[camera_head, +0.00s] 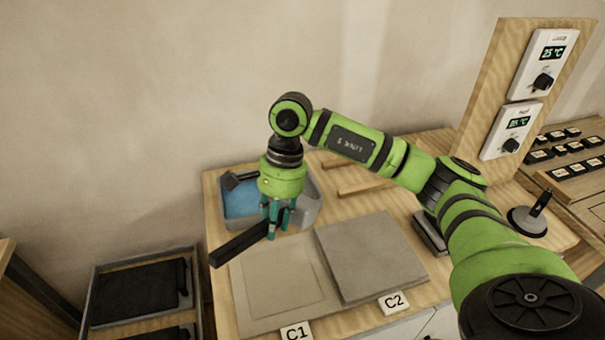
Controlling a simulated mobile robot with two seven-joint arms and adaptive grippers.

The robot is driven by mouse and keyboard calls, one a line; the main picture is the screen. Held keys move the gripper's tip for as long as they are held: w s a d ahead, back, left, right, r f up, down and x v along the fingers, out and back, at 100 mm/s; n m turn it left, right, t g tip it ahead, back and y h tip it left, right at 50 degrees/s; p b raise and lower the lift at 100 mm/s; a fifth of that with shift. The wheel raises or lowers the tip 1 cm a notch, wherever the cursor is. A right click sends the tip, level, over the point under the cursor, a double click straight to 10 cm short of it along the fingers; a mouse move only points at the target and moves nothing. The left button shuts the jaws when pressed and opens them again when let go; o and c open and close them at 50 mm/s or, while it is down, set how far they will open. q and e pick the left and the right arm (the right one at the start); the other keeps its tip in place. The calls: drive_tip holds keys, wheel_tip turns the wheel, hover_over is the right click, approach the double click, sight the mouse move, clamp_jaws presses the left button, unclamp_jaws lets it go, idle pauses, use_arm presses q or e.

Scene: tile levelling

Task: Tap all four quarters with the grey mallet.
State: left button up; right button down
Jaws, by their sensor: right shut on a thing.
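My right gripper (276,212) points down over the left part of the bench and is shut on a long dark bar (238,244). The bar slants over the back left corner of the C1 area; I cannot tell whether it touches the bench. A square grey tile (371,257) lies at C2. The C1 spot (283,278) shows a flat beige square with a thin outline. Two wooden handles (364,188) lie behind, partly under my arm in the view; their heads are not clearly seen, so I cannot pick out the grey mallet. My left gripper is out of view.
A grey tub (309,207) with a blue inside stands behind the gripper. Label cards C1 (296,333) and C2 (392,302) sit at the front edge. A board with two dials (493,85) and a dark-handled round tool (528,220) are right. Black-filled trays (140,290) stand lower left.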

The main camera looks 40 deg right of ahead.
drive_tip(key=w+d+m+t, duration=0.1)
drive_tip(key=d+m, duration=0.1)
drive_tip(key=m, duration=0.1)
drive_tip(key=d+r+m+t, duration=0.1)
drive_tip(key=d+m, duration=0.1)
drive_tip(key=m, duration=0.1)
drive_tip(key=w+d+m+t, duration=0.1)
drive_tip(key=d+m, duration=0.1)
drive_tip(key=m, duration=0.1)
drive_tip(key=shift+w+r+m+p, duration=0.2)
drive_tip(key=shift+w+m+p, duration=0.1)
drive_tip(key=shift+w+p, duration=0.1)
drive_tip(key=shift+w+d+f+m+t+h+b, duration=0.5)
drive_tip(key=shift+w+d+f+m+t+b, duration=0.35)
drive_tip(key=shift+d+f+m+b, duration=2.15)
use_arm(q)
drive_tip(key=p, duration=0.2)
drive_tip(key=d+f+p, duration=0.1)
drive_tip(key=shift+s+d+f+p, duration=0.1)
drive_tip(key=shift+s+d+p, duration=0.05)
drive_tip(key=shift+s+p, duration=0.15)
use_arm(e)
drive_tip(key=r, duration=0.1)
drive_tip(key=a+r, duration=0.1)
drive_tip(key=r, duration=0.1)
drive_tip(key=shift+a+r+m, duration=0.1)
drive_tip(key=shift+a+m, duration=0.1)
drive_tip(key=shift+m, duration=0.1)
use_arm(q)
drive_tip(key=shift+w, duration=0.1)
